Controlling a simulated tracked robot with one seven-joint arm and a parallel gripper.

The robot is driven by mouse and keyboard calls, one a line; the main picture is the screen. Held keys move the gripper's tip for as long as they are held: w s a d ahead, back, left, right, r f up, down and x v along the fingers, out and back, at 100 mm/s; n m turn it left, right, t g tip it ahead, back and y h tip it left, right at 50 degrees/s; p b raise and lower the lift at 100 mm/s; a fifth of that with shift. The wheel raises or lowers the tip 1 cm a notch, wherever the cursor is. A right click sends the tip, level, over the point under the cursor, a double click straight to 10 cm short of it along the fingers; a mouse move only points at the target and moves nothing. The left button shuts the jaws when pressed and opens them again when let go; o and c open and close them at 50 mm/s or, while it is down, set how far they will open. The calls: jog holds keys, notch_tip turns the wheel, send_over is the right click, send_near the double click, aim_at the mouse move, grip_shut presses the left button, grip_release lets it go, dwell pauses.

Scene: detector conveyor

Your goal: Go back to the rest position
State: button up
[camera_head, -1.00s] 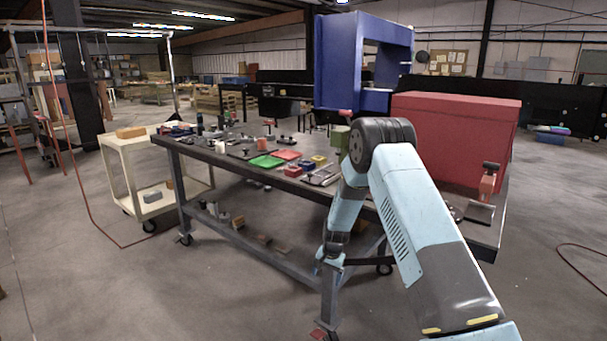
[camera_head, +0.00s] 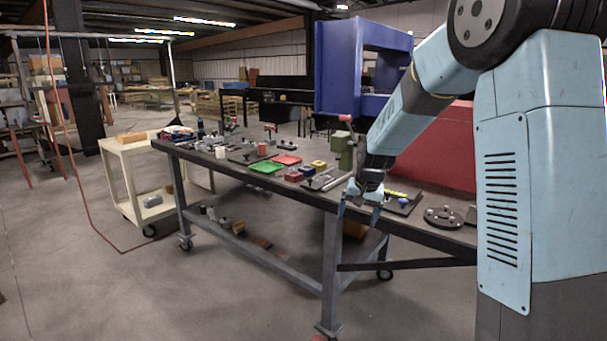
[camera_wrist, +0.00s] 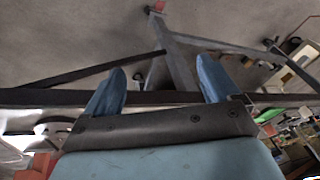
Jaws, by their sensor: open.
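My gripper (camera_head: 359,212) is in front of the near edge of the long work table (camera_head: 290,190), at about tabletop height in the head view. Its two blue fingers point down and stand apart, with nothing between them. In the wrist view my gripper (camera_wrist: 160,88) shows both fingers spread, with the table's dark edge and a leg beyond them. My arm comes up from the right, bends high and reaches down to the left.
The table holds a green tray (camera_head: 266,165), a red tray (camera_head: 287,159), a green block (camera_head: 342,148) and a round dark flange (camera_head: 443,217). A blue frame (camera_head: 340,65) and a red box (camera_head: 440,150) stand behind. A cream cart (camera_head: 125,170) is at left. Floor in front is clear.

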jog(key=s+d+r, duration=0.3)
jog(key=s+r, duration=0.5)
jog(key=s+d+r+n+t, duration=0.1)
jog(key=s+d+r, duration=0.1)
jog(key=s, duration=1.1)
jog(key=s+d+r+n+t+h, duration=0.1)
jog(key=s+d+r, duration=0.2)
jog(key=s, duration=1)
notch_tip(320, 180, up, 2)
jog(key=shift+s+r+n+t, duration=0.1)
jog(key=shift+s+n+t, duration=0.2)
